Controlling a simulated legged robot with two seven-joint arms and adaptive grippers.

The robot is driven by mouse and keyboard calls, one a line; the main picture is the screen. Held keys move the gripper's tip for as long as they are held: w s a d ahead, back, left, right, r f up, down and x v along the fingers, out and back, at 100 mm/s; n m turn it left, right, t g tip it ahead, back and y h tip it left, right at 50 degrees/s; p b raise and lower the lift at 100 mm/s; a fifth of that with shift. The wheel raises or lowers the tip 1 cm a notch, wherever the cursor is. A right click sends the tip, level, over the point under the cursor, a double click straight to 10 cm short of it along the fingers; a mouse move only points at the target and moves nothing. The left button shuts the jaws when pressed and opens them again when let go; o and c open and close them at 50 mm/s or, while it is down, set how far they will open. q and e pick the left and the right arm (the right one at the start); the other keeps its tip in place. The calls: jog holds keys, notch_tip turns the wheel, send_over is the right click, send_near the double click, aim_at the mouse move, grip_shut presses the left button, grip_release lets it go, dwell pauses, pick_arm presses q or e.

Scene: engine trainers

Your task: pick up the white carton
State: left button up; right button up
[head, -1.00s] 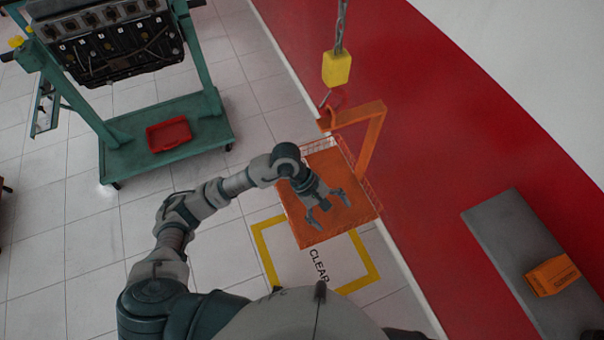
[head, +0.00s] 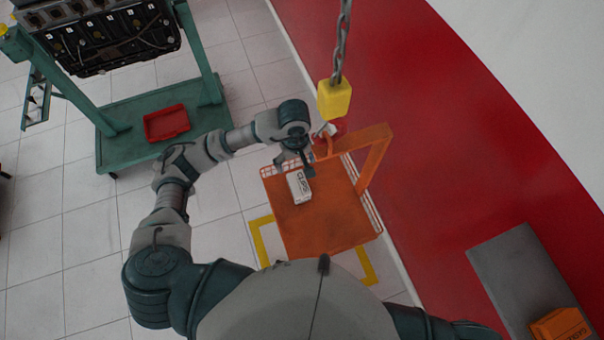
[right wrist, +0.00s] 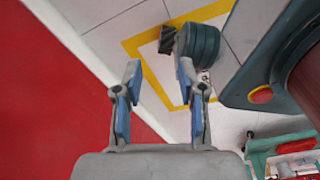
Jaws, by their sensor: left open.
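The white carton (head: 299,186) lies on the orange hanging platform (head: 325,220), near its far left corner, with dark print on its top. My left gripper (head: 297,168) is open at the carton's far end, its fingers pointing down. From this angle I cannot tell whether the fingers touch the carton. My right gripper (right wrist: 160,80) shows in the right wrist view with its fingers spread and nothing between them.
An orange upright frame carries the platform from a chain with a yellow block (head: 334,99). A green engine stand (head: 130,140) with a red tray (head: 166,124) is at left. A grey bench (head: 525,275) with an orange box (head: 560,325) is at right.

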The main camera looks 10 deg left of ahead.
pick_arm(q)
jog(key=p, duration=0.1)
send_over(299, 183)
jog(key=f, duration=0.6)
jog(key=shift+s+a+f, duration=0.25)
jog(key=shift+s, duration=0.1)
notch_tip(299, 183, down, 5)
jog(key=shift+w+r+p, duration=0.1)
jog(key=shift+r+p, duration=0.05)
jog(key=shift+p, duration=0.35)
jog(key=shift+w+f, duration=0.1)
jog(key=shift+f, duration=0.5)
jog(key=f, duration=0.2)
jog(key=f+p, duration=0.1)
jog(key=f, duration=0.1)
jog(key=shift+w+d+f, duration=0.1)
jog(key=shift+d+f, duration=0.1)
jog(key=shift+f, duration=0.2)
jog(key=c, duration=1.5)
pick_arm(e)
jog(key=r, duration=0.1)
jog(key=s+r, duration=0.1)
jog(key=r, duration=0.1)
jog(key=shift+s+r, duration=0.25)
